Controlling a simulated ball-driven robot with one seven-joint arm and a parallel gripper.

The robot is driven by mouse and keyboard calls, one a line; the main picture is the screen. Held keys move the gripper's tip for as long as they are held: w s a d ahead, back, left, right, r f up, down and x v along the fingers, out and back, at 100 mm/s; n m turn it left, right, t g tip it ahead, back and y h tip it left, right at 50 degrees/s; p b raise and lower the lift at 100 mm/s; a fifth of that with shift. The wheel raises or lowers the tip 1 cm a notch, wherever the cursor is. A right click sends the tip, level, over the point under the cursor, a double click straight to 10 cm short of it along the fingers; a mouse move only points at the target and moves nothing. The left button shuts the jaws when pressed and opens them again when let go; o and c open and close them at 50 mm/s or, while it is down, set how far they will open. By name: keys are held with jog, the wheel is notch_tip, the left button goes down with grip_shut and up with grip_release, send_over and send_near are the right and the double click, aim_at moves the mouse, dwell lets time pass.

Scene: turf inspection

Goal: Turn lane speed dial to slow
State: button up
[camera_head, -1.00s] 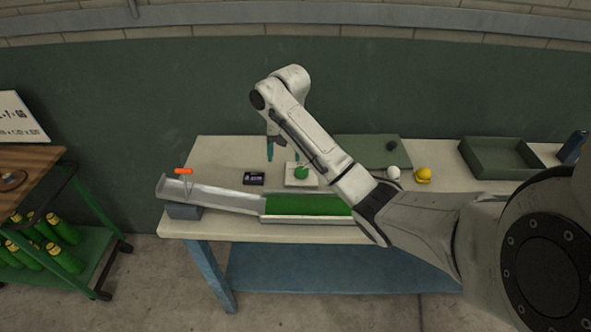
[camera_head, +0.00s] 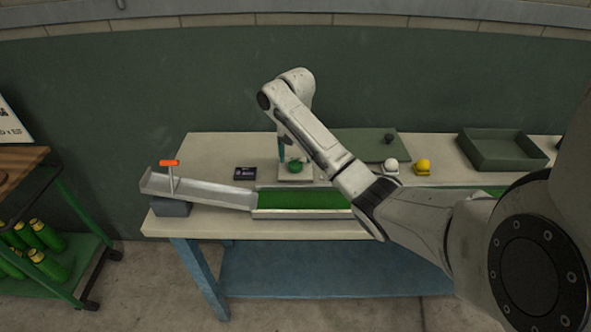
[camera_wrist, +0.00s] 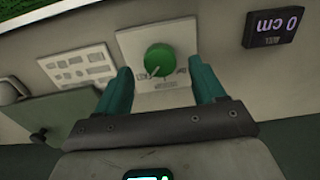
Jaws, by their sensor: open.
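The lane speed dial, a round green knob (camera_head: 295,167), sits on a pale square plate (camera_head: 295,180) on the table. I see gaps beside the dial and no clear contact.
A ramp with an orange-handled lever (camera_head: 169,163) leads to a green turf strip (camera_head: 300,201). A white ball (camera_head: 391,166), a yellow ball (camera_head: 423,167) and a green tray (camera_head: 503,148) stand to the right.

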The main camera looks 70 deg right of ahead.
aim_at(296, 164)
jog(key=shift+f+p, duration=0.3)
jog(key=shift+f, duration=1.25)
jog(key=c, duration=1.1)
